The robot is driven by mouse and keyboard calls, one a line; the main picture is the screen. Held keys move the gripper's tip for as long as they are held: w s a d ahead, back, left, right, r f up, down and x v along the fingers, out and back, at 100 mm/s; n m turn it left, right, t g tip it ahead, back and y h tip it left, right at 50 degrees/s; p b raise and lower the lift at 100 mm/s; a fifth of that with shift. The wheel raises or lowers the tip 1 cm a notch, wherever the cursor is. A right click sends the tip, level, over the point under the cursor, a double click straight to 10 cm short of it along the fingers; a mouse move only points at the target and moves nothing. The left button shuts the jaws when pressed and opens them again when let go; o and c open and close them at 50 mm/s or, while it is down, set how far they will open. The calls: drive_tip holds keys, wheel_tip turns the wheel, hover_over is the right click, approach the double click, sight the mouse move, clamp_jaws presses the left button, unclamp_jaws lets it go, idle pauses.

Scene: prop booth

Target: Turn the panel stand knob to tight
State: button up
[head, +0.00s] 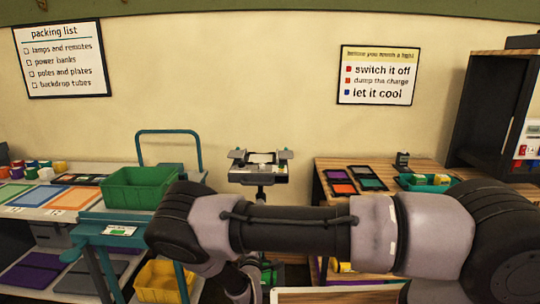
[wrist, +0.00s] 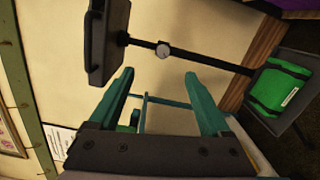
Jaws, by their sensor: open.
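The panel stand shows in the head view with its flat dark panel head (head: 258,172) on a thin pole, behind my arm. In the wrist view, which is turned sideways, the panel (wrist: 107,40) is at upper left and the black pole runs right from it. A small round pale-faced knob (wrist: 163,50) sits on the pole; its setting is too small to read. My gripper (wrist: 159,74) is open and empty, with its teal fingers pointing toward the pole. The knob appears just beyond the fingertips, between them and not touching. My arm hides the knob in the head view.
A green sandbag (wrist: 281,89) lies at the stand's base. A teal cart with a green bin (head: 140,188) and a yellow bin (head: 160,281) stands left of the stand. A wooden table (head: 325,201) with panels and a tray is at the right.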

drive_tip(key=s+d+r+m+g+h, duration=0.1)
drive_tip(key=d+r+m+g+h, duration=0.3)
drive_tip(key=d+r+m+g, duration=0.6)
drive_tip(key=s+d+r+m+g+h, duration=0.1)
drive_tip(key=d+r+m+g+h, duration=0.4)
drive_tip(key=d+r, duration=1)
drive_tip(key=s+d+r+m+t+y, duration=0.2)
drive_tip(key=s+r+m+y, duration=0.2)
drive_tip(key=s+r, duration=0.7)
drive_tip(key=s+d+r+m+t+y, duration=0.2)
drive_tip(key=s+r+y, duration=0.7)
drive_tip(key=r, duration=0.7)
drive_tip(key=shift+s+r+m, duration=0.4)
drive_tip(key=shift+s+m, duration=0.5)
drive_tip(key=shift+s, duration=0.1)
